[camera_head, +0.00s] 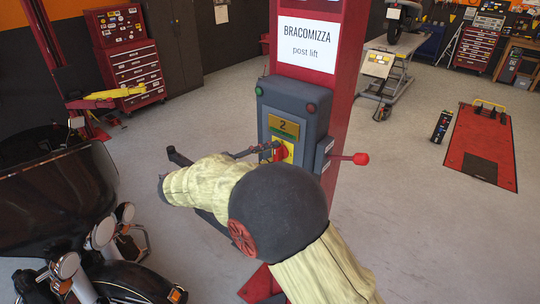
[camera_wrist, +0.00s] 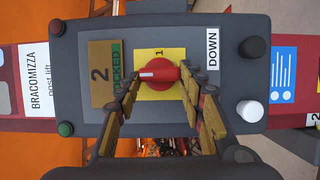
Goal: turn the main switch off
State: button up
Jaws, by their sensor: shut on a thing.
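The main switch is a red rotary knob on a yellow plate (camera_wrist: 174,52), seen in the wrist view (camera_wrist: 158,77). A "1" is printed on the plate beside the knob. The knob's bar lies crosswise between my fingers in that view. My gripper (camera_wrist: 160,82) is shut on the knob, one finger on each side. In the head view the red knob (camera_head: 281,152) shows partly behind my gripper (camera_head: 274,151). The switch sits on a grey control box (camera_head: 290,98) on a red lift post (camera_head: 340,60).
Beside the switch is a plate marked "2" and "LOCKED" (camera_wrist: 106,72). The box also carries a green button (camera_wrist: 65,129), a black button (camera_wrist: 253,48) and a white button (camera_wrist: 249,111). A red-tipped lever (camera_head: 360,158) sticks out right. A motorcycle (camera_head: 60,215) stands at left.

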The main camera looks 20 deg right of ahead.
jog(key=o, duration=1.1)
jog(key=shift+o, duration=0.4)
jog(key=shift+a, duration=0.1)
jog(key=v, duration=1.2)
jog(key=shift+w+f, duration=0.1)
jog(key=shift+f, duration=0.05)
